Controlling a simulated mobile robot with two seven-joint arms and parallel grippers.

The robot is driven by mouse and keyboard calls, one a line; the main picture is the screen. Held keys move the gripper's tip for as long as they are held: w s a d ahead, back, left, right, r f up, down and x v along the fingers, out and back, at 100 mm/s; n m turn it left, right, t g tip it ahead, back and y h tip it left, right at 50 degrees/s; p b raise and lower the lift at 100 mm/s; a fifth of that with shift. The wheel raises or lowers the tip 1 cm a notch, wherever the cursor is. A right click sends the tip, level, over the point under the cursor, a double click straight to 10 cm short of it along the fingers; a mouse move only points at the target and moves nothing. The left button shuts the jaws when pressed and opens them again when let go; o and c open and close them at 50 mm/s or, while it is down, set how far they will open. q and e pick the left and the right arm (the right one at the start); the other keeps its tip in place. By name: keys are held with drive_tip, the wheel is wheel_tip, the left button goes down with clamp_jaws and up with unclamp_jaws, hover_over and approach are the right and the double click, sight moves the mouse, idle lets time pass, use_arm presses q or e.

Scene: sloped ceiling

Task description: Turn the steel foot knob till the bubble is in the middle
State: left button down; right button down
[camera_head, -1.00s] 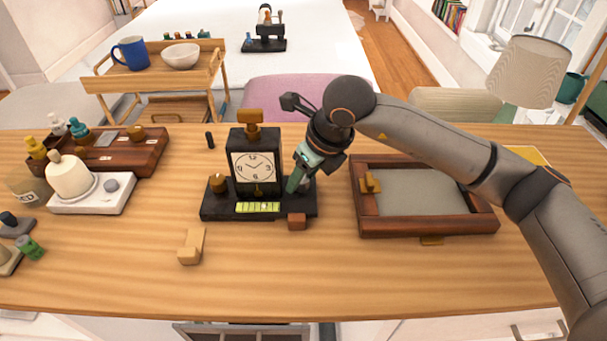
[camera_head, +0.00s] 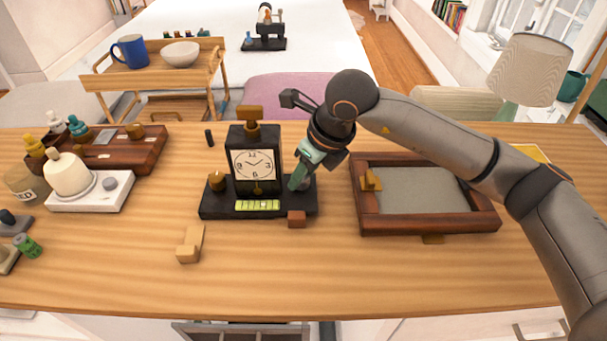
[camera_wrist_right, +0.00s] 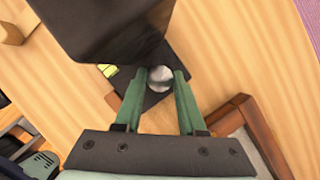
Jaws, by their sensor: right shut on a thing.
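A black clock (camera_head: 253,165) with a white dial stands on a black base (camera_head: 225,208). A yellow-green bubble vial (camera_head: 257,205) lies along the front of the base; the bubble is too small to place surely. A brass knob (camera_head: 217,181) sits on the base's left side. The steel foot knob (camera_wrist_right: 160,78) is on the right side of the base, between the green fingers of my right gripper (camera_wrist_right: 160,82). My right gripper (camera_head: 297,182) is shut on this knob, coming down from the upper right beside the clock. My left gripper is not in view.
A reddish block (camera_head: 297,219) sits at the base's front right corner. A wooden-framed tray (camera_head: 430,228) lies to the right. A small wooden piece (camera_head: 190,244) lies in front. Bottles and a white scale-like stand (camera_head: 90,200) are at the left.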

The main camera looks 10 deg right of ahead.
drive_tip(key=shift+n+g+y+b, duration=0.45)
drive_tip(key=shift+n+b, duration=0.3)
drive_tip(key=shift+n, duration=0.65)
drive_tip(key=c, duration=0.8)
unclamp_jaws()
drive_tip(key=shift+o, duration=0.2)
drive_tip(key=v, duration=1.2)
drive_tip(key=shift+r+p, duration=0.3)
drive_tip(key=shift+s+d+f, duration=0.1)
drive_tip(key=shift+s, duration=0.1)
